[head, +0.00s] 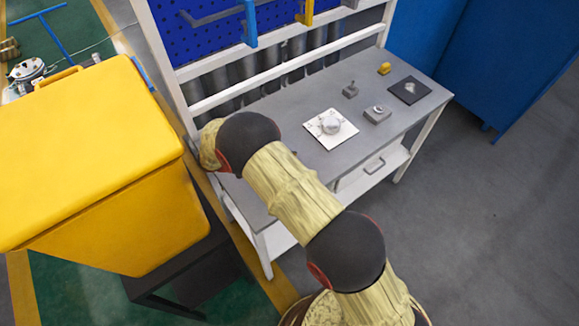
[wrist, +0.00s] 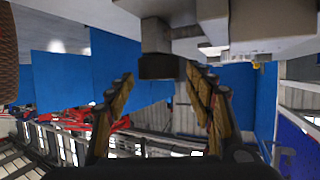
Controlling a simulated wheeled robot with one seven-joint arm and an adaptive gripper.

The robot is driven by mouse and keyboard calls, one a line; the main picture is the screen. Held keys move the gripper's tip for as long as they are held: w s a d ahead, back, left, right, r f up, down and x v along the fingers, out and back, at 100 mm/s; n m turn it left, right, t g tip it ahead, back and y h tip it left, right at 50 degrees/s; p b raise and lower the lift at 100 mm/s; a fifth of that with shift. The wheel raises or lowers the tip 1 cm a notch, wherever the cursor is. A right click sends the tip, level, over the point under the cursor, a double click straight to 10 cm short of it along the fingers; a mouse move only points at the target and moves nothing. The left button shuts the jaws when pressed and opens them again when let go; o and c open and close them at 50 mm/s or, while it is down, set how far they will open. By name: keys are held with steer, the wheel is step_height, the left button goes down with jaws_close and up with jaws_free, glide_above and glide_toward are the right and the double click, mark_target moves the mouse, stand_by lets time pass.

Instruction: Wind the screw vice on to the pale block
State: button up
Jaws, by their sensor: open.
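In the head view, a white plate (head: 330,129) carrying a rounded pale piece lies on the grey bench. To its right sits a small grey block with a round top (head: 377,113), and behind that a smaller grey piece with a stem (head: 350,90). Which of these is the screw vice and which the pale block, I cannot tell for sure. My gripper is hidden behind my arm at the bench's left end. In the wrist view my gripper (wrist: 161,79) is open, its two fingers apart. A grey piece with a dark end (wrist: 158,66) shows between and beyond the fingertips; contact cannot be told.
The bench top (head: 290,118) is clear around the pieces. A dark plate (head: 410,91) and a small yellow piece (head: 384,69) stand at its far right. A blue pegboard (head: 205,32) rises behind. A big yellow bin (head: 85,160) stands close on the left.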

step_height(320, 180, up, 9)
stand_by(0.3)
stand_by(0.5)
